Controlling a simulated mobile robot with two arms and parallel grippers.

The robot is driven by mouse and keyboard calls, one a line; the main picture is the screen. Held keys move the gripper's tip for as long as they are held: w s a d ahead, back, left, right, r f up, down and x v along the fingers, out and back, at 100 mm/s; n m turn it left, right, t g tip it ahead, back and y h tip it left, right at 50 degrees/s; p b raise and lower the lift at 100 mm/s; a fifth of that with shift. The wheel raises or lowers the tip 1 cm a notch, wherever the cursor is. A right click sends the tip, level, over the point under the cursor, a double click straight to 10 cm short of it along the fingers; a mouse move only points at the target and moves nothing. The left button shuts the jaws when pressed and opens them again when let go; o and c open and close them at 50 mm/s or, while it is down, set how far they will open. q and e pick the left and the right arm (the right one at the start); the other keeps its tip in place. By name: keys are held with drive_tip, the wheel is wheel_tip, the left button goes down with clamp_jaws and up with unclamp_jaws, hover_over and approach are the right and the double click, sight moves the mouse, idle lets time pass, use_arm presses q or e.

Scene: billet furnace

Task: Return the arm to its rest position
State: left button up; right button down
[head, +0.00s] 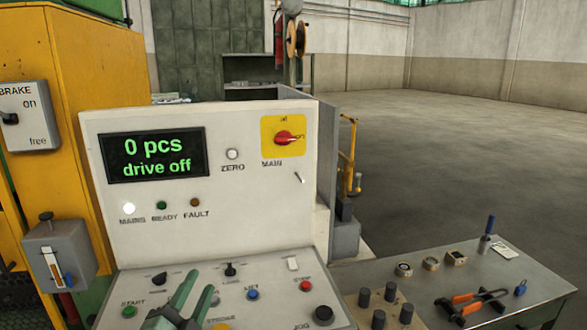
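My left gripper (200,282) shows at the bottom of the head view. Its two green fingers point up and away over the sloping control desk (135,287), with a gap between them and nothing held. Whether the fingers touch the desk I cannot tell. They hide part of the desk's controls and labels. My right gripper is out of view.
The upright panel (255,215) has a display (152,154) reading "0 pcs, drive off" and a red main switch (284,138). A yellow machine (85,100) stands left. A tool table (520,272) is at right. Open floor (450,160) lies behind.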

use_arm(q)
drive_tip(key=s+f+n+g+y, duration=0.1)
drive_tip(key=f, duration=0.1)
drive_tip(key=s+a+f+n+g, duration=0.1)
drive_tip(key=f, duration=0.1)
drive_tip(key=s+a+f+n+y, duration=0.1)
drive_tip(key=f+n, duration=0.1)
drive_tip(key=shift+s+a+f+g+y, duration=0.1)
drive_tip(key=shift+a+f+g+y, duration=0.1)
drive_tip(key=shift+f+g+y, duration=0.15)
drive_tip(key=s+f+n+g, duration=0.4)
drive_tip(key=s+f+g, duration=0.4)
drive_tip(key=s, duration=0.6)
drive_tip(key=s+f+n+g, duration=0.3)
drive_tip(key=s+f+g, duration=0.2)
drive_tip(key=s+f, duration=0.7)
wheel_tip(320, 180, down, 28)
drive_tip(key=s+d+g+b, duration=0.1)
drive_tip(key=s+b, duration=0.1)
drive_tip(key=b, duration=0.3)
drive_tip(key=s+a+f+g+b, duration=0.1)
drive_tip(key=s+f+b, duration=0.1)
drive_tip(key=s+f, duration=0.7)
drive_tip(key=s+a+f+b, duration=0.2)
drive_tip(key=s+f, duration=0.6)
drive_tip(key=f, duration=0.5)
drive_tip(key=shift+s+f+g, duration=0.35)
drive_tip(key=shift+f, duration=0.05)
